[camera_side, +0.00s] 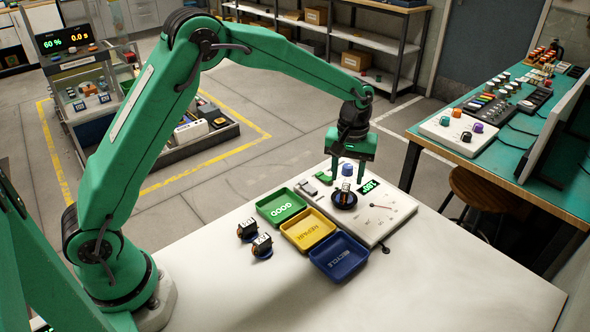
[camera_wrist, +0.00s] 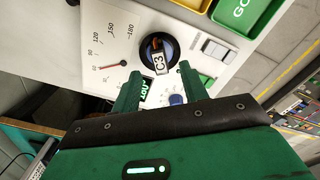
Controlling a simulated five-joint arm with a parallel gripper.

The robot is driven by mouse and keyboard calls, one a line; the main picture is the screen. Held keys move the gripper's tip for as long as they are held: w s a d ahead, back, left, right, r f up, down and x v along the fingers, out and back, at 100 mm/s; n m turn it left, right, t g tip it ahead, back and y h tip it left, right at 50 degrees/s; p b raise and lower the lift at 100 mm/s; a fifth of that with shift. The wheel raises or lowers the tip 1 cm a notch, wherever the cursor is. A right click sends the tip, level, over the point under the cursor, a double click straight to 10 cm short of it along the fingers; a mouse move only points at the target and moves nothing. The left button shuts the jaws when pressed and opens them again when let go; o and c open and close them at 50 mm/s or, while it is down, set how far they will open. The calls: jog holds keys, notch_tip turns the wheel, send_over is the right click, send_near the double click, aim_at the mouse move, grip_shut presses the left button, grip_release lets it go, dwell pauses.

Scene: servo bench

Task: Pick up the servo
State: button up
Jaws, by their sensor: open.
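A small dark servo (camera_side: 346,188) with an orange-brown part stands in a round black holder (camera_side: 344,203) on the white test panel. In the wrist view the servo (camera_wrist: 158,64) shows a white label reading C3, and it sits in the round holder. My gripper (camera_side: 347,181) is open and points down over the holder. Its two green fingers are on either side of the servo in the side view. In the wrist view the fingertips (camera_wrist: 158,71) lie just below the C3 label, with nothing gripped. Whether the fingers touch the servo cannot be told.
Green GOOD (camera_side: 266,216), yellow REPAIR (camera_side: 291,243) and blue RECYCLE (camera_side: 317,264) trays stand left of the white panel (camera_side: 398,208). Two more servos stand on the bench, one (camera_side: 247,228) behind the other (camera_side: 262,243). A blue knob (camera_wrist: 177,99) and a dial are close by. The bench front is clear.

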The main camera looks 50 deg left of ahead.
aim_at(346, 188)
jog(key=shift+f, duration=1.8)
grip_shut()
